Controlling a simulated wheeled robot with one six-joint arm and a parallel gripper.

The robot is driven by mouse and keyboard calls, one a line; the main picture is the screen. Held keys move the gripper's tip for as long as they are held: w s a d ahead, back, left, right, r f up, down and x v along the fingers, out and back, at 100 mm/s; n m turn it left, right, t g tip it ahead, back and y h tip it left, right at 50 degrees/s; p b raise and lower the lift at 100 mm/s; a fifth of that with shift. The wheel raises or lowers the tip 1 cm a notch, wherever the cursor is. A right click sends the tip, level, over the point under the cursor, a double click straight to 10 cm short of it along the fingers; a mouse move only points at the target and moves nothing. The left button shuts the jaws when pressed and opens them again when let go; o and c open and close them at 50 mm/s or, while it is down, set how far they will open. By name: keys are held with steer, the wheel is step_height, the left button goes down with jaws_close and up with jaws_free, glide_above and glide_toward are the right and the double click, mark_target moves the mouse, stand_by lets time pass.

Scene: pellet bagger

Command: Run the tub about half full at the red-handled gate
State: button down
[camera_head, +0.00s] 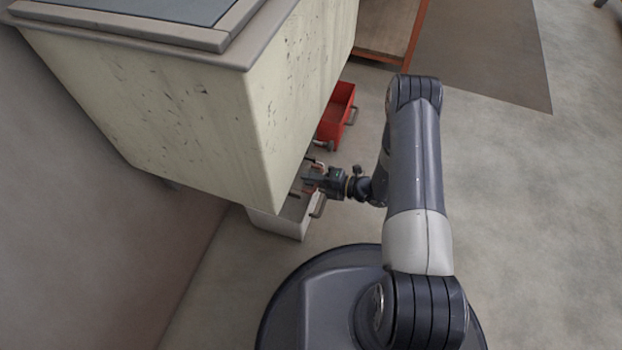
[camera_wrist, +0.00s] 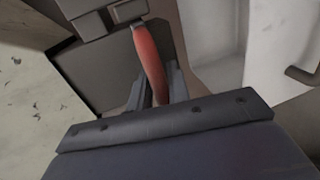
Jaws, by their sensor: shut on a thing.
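My gripper (camera_head: 308,182) reaches in under the right side of the pale hopper (camera_head: 300,85). In the wrist view my gripper (camera_wrist: 158,88) is shut on a red handle (camera_wrist: 150,62), with a finger on each side of it. The handle joins a dark grey gate body (camera_wrist: 95,75). A white tub (camera_head: 272,222) stands on the floor below the hopper, partly hidden by it and by my gripper. Its wall also shows in the wrist view (camera_wrist: 275,45). I cannot tell how much is in the tub.
A red tub (camera_head: 337,118) with a side handle stands on the floor farther back along the hopper. A wooden bench or shelf (camera_head: 388,30) with orange edges is behind it. A dark mat (camera_head: 485,50) lies at the back right. The floor to the right is clear.

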steer(key=d, duration=0.1)
steer(key=s+d, duration=0.1)
steer(key=d, duration=0.1)
steer(key=s+d, duration=0.1)
steer(key=d, duration=0.1)
steer(key=shift+d+f, duration=0.25)
steer(key=shift+f, duration=0.05)
steer(key=c, duration=1.5)
jaws_free()
steer(key=shift+o, duration=0.2)
steer(key=shift+r, duration=0.1)
steer(key=p+v, duration=0.2)
steer(key=v, duration=0.9)
steer(key=shift+p, duration=0.35)
